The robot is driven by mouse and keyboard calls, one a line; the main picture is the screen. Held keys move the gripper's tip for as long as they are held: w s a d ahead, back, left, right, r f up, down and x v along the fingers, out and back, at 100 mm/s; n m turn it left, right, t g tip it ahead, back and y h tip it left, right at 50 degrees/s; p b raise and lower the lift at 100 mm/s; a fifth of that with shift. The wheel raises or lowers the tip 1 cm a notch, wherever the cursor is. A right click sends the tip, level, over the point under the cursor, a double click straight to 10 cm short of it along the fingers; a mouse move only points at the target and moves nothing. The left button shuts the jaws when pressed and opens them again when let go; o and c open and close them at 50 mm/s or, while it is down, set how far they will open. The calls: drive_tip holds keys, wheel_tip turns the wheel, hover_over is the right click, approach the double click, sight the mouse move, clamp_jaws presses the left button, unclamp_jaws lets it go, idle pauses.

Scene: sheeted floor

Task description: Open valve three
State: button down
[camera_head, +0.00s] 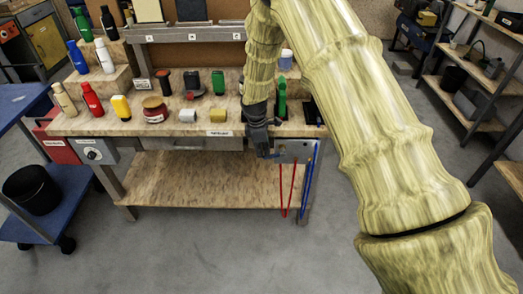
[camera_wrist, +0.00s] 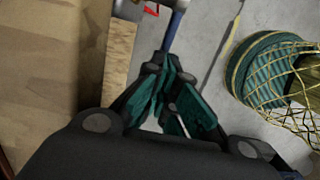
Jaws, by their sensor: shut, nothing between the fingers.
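A small grey panel (camera_head: 297,150) is at the right front corner of the workbench, with red and blue lines hanging below it. I cannot make out a number marking valve three on it. My gripper (camera_head: 264,150) points down at the panel's left side, beside a small blue part (camera_head: 272,156). In the wrist view my gripper (camera_wrist: 172,85) has its dark and teal fingers shut with nothing held. A blue rod with a pale end (camera_wrist: 173,30) lies just beyond the fingertips; I cannot tell whether they touch it.
A blue cart (camera_head: 20,205) with a black bucket (camera_head: 32,188) stands left. Shelves (camera_head: 470,80) stand right. Grey floor (camera_head: 240,255) in front is clear. A netted teal object (camera_wrist: 270,75) is at right in the wrist view.

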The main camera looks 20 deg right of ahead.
drive_tip(key=shift+a, duration=0.15)
drive_tip(key=a+r, duration=0.2)
drive_tip(key=r, duration=0.4)
drive_tip(key=w+a+r, duration=0.1)
drive_tip(key=r, duration=0.6)
drive_tip(key=shift+w+a+r, duration=0.2)
drive_tip(key=shift+w+a, duration=0.05)
drive_tip(key=shift+a, duration=0.15)
